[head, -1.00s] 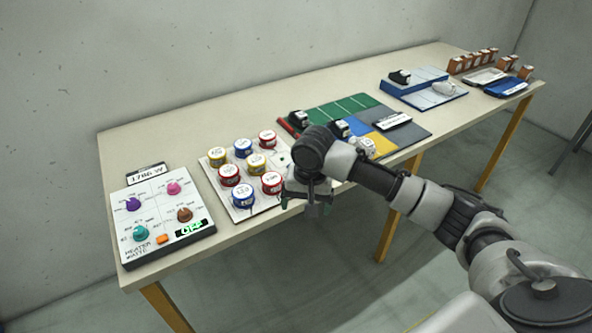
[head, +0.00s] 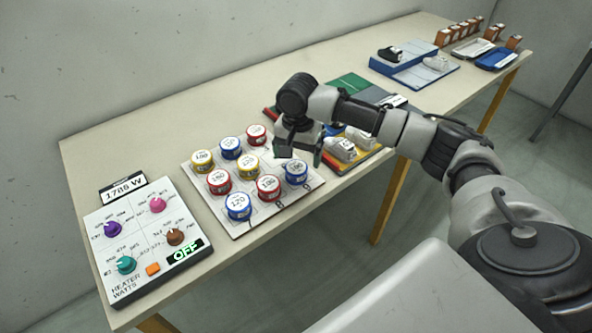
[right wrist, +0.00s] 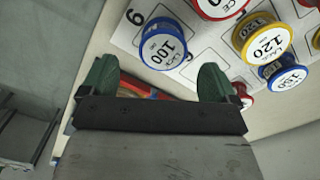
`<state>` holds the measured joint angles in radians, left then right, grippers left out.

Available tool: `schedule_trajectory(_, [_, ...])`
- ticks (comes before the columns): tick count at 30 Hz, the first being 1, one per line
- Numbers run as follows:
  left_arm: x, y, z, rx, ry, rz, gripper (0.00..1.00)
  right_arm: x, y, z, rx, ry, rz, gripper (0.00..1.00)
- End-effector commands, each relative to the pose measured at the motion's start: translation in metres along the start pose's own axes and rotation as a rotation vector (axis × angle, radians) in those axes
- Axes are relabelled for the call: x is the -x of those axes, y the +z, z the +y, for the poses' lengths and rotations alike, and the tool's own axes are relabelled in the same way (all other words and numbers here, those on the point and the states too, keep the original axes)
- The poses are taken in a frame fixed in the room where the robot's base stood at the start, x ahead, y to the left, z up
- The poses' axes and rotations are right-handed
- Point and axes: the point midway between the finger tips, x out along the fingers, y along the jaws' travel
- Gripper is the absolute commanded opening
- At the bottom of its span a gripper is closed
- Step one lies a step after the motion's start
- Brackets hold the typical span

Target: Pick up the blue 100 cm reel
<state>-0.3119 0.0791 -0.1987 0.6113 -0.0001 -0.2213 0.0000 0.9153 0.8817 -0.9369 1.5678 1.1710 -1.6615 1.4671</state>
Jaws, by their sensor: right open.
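The blue 100 reel (head: 295,172) stands upright at the right end of the reel board (head: 255,221). In the right wrist view the blue reel (right wrist: 163,45) shows its white "100" label, just beyond the space between the fingers. My right gripper (head: 301,153) is open and empty, above and just behind the reel in the head view. Its two green fingers (right wrist: 156,80) are spread apart, and neither visibly touches the reel. My left gripper is in neither view.
Close by stand a red reel (head: 268,187), a yellow reel (head: 248,167) and a blue 120 reel (head: 238,206). A heater panel (head: 150,240) lies left of the board. A white shoe (head: 341,149) sits on coloured mats to the right, partly behind my arm.

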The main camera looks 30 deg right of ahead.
Motion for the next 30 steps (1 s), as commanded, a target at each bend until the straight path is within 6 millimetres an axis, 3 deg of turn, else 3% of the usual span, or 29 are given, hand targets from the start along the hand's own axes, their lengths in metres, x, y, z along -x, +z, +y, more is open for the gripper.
schedule_trajectory(12, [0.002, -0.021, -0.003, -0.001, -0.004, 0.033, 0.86, -0.05, -0.001, -0.001, 0.001, 0.0, 0.0, 0.9])
schedule_trajectory(21, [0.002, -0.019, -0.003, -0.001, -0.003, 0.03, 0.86, -0.055, -0.001, -0.001, 0.002, -0.001, 0.001, 0.9])
schedule_trajectory(30, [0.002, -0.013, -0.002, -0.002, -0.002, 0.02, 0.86, -0.055, -0.001, -0.001, 0.002, -0.001, 0.001, 0.44])
